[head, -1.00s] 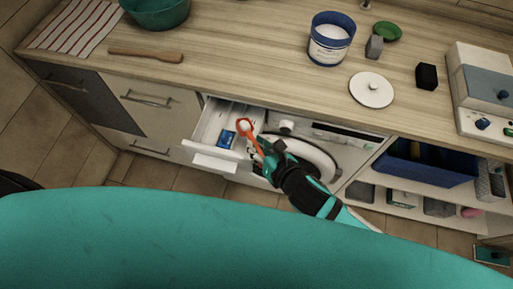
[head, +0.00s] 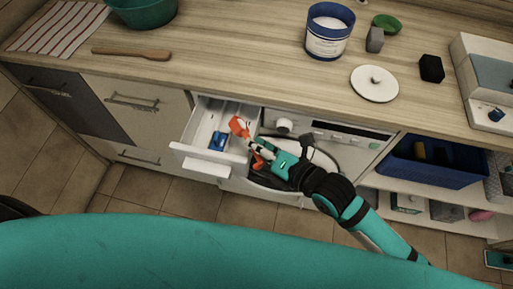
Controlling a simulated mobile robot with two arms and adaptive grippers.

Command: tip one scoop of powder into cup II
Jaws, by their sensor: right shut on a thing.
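The orange scoop (head: 239,126) is in my right gripper (head: 257,151), which is shut on its handle. The scoop head is over the open detergent drawer (head: 191,154), towards its right side, and is turned so that its orange outside shows. Whether powder is still in it, or has fallen, I cannot tell. A blue piece (head: 218,141) sits in the drawer to the left of the scoop. The cup markings are too small to read, and the scoop and gripper partly hide the right compartments. My left gripper is out of view.
The washing machine (head: 347,133) is under the wooden counter.

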